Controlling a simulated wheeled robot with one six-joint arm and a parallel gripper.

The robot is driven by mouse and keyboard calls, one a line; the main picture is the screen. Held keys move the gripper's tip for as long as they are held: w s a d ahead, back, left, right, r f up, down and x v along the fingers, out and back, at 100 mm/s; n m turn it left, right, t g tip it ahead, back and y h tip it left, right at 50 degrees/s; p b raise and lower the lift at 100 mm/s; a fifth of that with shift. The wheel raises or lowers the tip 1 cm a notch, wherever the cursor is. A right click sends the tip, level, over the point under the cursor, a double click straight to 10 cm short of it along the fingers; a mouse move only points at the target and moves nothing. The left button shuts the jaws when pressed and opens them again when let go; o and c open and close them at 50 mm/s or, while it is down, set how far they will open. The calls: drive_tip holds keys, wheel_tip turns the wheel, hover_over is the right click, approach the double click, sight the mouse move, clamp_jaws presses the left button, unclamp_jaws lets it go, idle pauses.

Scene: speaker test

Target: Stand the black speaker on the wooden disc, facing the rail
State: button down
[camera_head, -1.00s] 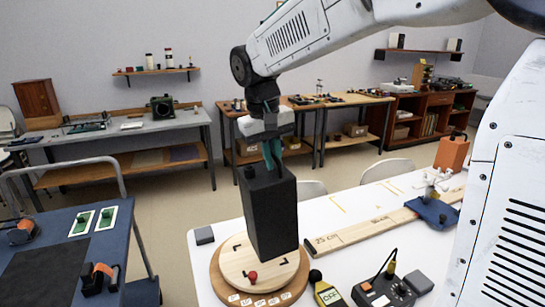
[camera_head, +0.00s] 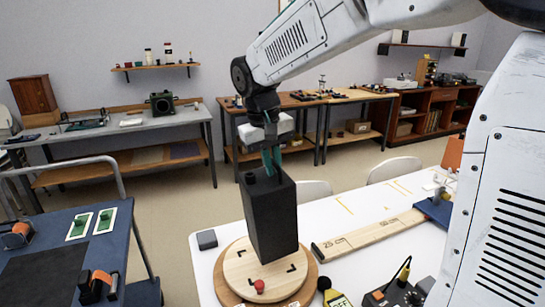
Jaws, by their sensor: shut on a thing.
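The black speaker (camera_head: 270,222) is a tall dark box with a small round knob on its top. My gripper (camera_head: 272,163) is shut on it at the top and holds it roughly upright. Its lower end is in front of the back half of the wooden disc (camera_head: 240,270) in the head view; I cannot tell whether it touches. The disc has black corner marks and a red knob (camera_head: 259,286) near its front, and lies on a darker round base. The rail (camera_head: 365,234) is a long wooden strip with centimetre marks, to the right of the disc.
A grey block (camera_head: 207,239) sits left of the disc on the white table. A yellow-black tag (camera_head: 337,298) and a dark control box (camera_head: 392,295) lie at the front right. A blue trolley (camera_head: 55,265) stands at the left. The table behind the rail is mostly clear.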

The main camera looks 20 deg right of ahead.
sight(262, 179)
drive_tip(key=shift+f, duration=2.1)
drive_tip(key=shift+s+a+f, duration=0.1)
drive_tip(key=shift+a+f, duration=0.05)
drive_tip(key=shift+a, duration=0.5)
drive_tip(key=shift+s+a+f, duration=0.1)
drive_tip(key=shift+a, duration=0.55)
idle(0.3)
drive_tip(key=c, duration=1.4)
unclamp_jaws()
drive_tip(key=shift+c, duration=0.2)
drive_tip(key=shift+w, duration=0.1)
drive_tip(key=shift+r, duration=0.15)
